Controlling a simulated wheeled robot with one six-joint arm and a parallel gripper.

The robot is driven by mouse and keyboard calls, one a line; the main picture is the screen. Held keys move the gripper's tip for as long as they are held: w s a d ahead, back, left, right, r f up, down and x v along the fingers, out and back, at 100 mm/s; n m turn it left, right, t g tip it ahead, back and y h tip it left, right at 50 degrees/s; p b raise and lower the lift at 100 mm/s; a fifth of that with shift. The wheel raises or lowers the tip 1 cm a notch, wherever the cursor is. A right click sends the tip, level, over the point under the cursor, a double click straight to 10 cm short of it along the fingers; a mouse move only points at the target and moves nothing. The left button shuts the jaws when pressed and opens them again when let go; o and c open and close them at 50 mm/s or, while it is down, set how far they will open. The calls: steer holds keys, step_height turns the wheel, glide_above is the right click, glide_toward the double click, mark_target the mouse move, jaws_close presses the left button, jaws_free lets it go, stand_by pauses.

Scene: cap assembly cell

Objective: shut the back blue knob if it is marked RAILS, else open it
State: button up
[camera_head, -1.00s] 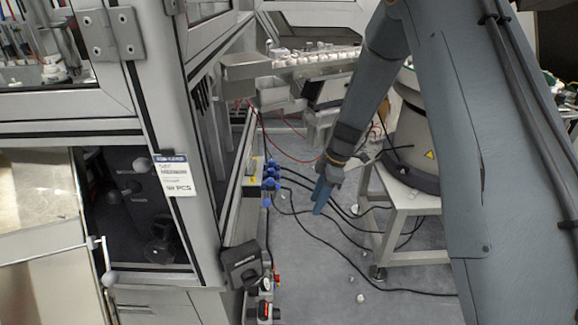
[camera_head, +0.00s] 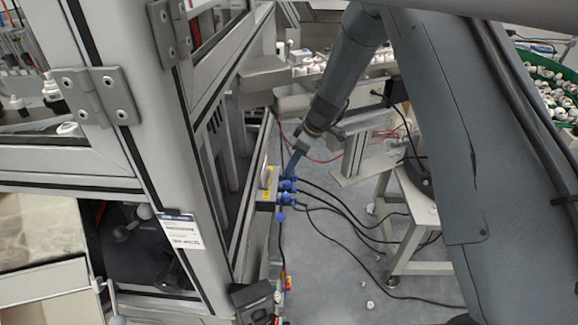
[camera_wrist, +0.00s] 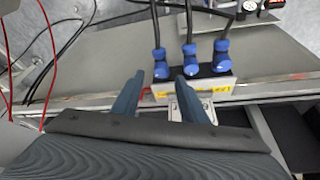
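A row of blue knob-like fittings with black cables sits on a small block with a yellow label. The back blue knob (camera_head: 288,180) is at the top of the row in the head view; in the wrist view it appears to be the leftmost one (camera_wrist: 160,65). My gripper (camera_head: 296,160) is right by the back of the row. In the wrist view, my gripper (camera_wrist: 159,76) is open, its fingertips on either side of the leftmost knob; I cannot tell whether they touch it. The yellow label (camera_wrist: 207,90) is too small to read, and I see no legible RAILS mark.
Black cables run across the floor from the knobs. The grey cabinet frame (camera_head: 205,230) is on the left, and a metal stand (camera_head: 420,268) is on the right.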

steer(key=shift+p+x, duration=0.45)
steer(key=shift+x, duration=1.5)
jaws_close()
steer(key=shift+s+a+m+t+h+b, duration=0.15)
steer(key=shift+m+t+h+b, duration=0.25)
steer(key=shift+m+b, duration=0.9)
jaws_free()
